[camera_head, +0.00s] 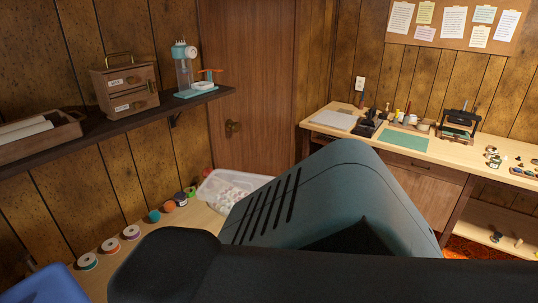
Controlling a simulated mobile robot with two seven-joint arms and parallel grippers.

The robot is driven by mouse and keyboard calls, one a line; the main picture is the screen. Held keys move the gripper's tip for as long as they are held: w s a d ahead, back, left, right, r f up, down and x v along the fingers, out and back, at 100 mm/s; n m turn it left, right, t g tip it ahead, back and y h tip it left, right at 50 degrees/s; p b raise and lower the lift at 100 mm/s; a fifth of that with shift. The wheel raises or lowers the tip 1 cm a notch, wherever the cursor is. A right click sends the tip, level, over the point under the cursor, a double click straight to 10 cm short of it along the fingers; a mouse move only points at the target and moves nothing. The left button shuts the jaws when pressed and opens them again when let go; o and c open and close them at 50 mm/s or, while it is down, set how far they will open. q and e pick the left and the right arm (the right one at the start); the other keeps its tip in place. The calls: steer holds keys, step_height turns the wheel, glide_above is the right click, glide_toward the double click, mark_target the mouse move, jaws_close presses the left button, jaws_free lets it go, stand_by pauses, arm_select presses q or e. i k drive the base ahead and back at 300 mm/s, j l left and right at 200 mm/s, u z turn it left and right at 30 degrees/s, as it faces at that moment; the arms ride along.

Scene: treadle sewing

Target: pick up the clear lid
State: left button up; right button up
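I cannot pick out a clear lid for certain. A translucent tub (208,187) full of small pale pieces sits at the far end of the left table, against the wall by the door. Its right part is hidden behind my large dark arm parts, and I cannot tell whether a lid lies on it. A flat pale grey sheet or slab (334,120) lies on the back bench; I cannot tell what it is. Neither of my grippers shows in the head view.
Several thread spools (132,232) line the left table, with a blue object (42,285) in the near corner. A dark shelf (130,108) above holds a small drawer box (125,88). The back bench (316,124) carries a green mat (403,139) and small tools.

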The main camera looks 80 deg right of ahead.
mark_target(222, 186)
steer(key=z, duration=2.35)
